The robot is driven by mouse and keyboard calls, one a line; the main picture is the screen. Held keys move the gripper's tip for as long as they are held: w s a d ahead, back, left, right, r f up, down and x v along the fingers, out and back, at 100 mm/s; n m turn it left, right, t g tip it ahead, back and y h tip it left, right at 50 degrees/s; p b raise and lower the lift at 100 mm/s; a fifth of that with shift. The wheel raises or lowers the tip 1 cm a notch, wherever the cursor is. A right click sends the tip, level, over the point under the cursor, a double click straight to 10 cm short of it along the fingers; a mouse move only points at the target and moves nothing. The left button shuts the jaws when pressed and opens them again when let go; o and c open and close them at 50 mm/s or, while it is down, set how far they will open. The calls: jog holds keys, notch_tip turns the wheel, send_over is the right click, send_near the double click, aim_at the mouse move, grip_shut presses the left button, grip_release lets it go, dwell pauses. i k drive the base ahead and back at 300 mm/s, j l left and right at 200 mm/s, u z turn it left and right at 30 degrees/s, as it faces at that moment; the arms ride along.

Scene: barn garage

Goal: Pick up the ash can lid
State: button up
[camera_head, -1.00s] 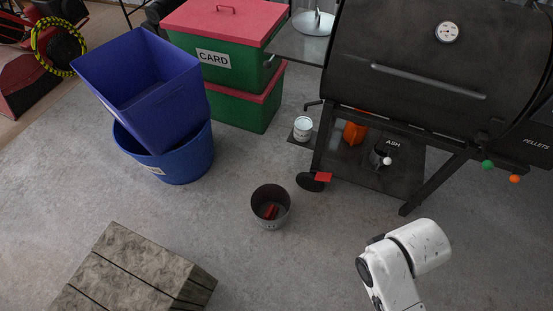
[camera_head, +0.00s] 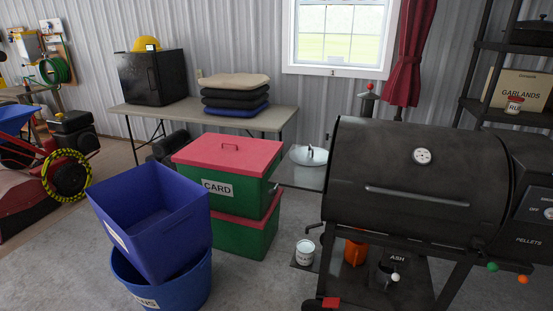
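A round, shiny silver lid (camera_head: 309,156) with a small upright handle lies on the side shelf (camera_head: 300,178) at the left end of the black grill. It looks like the ash can lid, though no label on it can be read. A dark can marked ASH (camera_head: 386,277) stands on the shelf under the grill, partly hidden in shadow. My gripper is not in view, so whether it is open or shut is hidden.
The grill (camera_head: 420,180) fills the right. Stacked green boxes with red lids (camera_head: 226,165) stand left of the side shelf. Blue bins (camera_head: 152,225) are in front of them. A white tin (camera_head: 305,253) stands low beside the grill. Grey floor shows between bins and grill.

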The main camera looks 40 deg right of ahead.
aim_at(310, 157)
jog(key=i+l+u, duration=0.5)
jog(key=l, duration=0.2)
jog(key=l+u, duration=0.2)
jog(key=l, duration=0.2)
jog(key=i, duration=0.05)
